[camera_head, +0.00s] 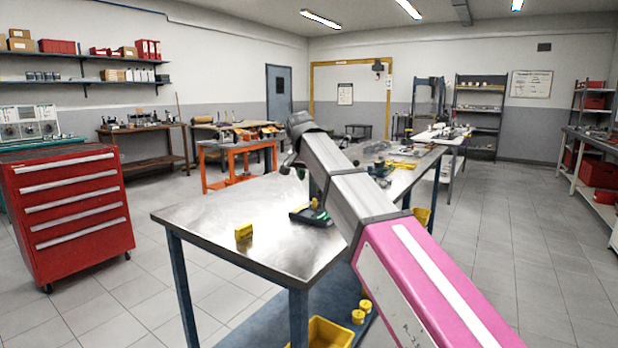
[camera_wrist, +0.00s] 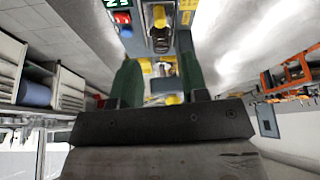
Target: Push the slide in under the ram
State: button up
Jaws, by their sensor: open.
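My gripper (camera_wrist: 157,68) is open in the wrist view, with its two green fingers apart and nothing clearly held between them. Beyond the fingertips is a grey fixture with a yellow-topped part (camera_wrist: 160,16), and more yellow pieces (camera_wrist: 162,70) show in the gap between the fingers. I cannot tell which of these is the slide, or whether they touch the fingers. In the head view my arm reaches over the metal bench, and its end is small and partly hidden. A tall dark frame (camera_head: 429,98) stands at the back; I cannot make out a ram.
A red drawer cabinet (camera_head: 70,212) stands left. An orange workbench (camera_head: 238,146) is behind. The tiled floor between is open.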

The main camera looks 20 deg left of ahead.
jog(key=c, duration=0.5)
jog(key=shift+a+f+n, duration=0.1)
jog(key=shift+a+n, duration=0.05)
jog(key=shift+n, duration=0.25)
grip_shut()
jog(key=s+a+f+n+t+h, duration=0.25)
jog(key=a+n+h, duration=0.2)
jog(key=n, duration=0.95)
jog(key=s+a+f+n+t+h, duration=0.25)
jog(key=s+a+n, duration=0.2)
jog(key=n, duration=0.95)
jog(key=shift+g+h, duration=0.3)
jog(key=x, duration=0.8)
jog(key=shift+w+a+r, duration=0.1)
jog(key=shift+w, duration=0.15)
jog(key=w+d, duration=0.2)
jog(key=shift+w+d, duration=0.15)
jog(key=shift+w, duration=0.1)
jog(key=shift+w+d, duration=0.4)
jog(key=shift+w, duration=0.05)
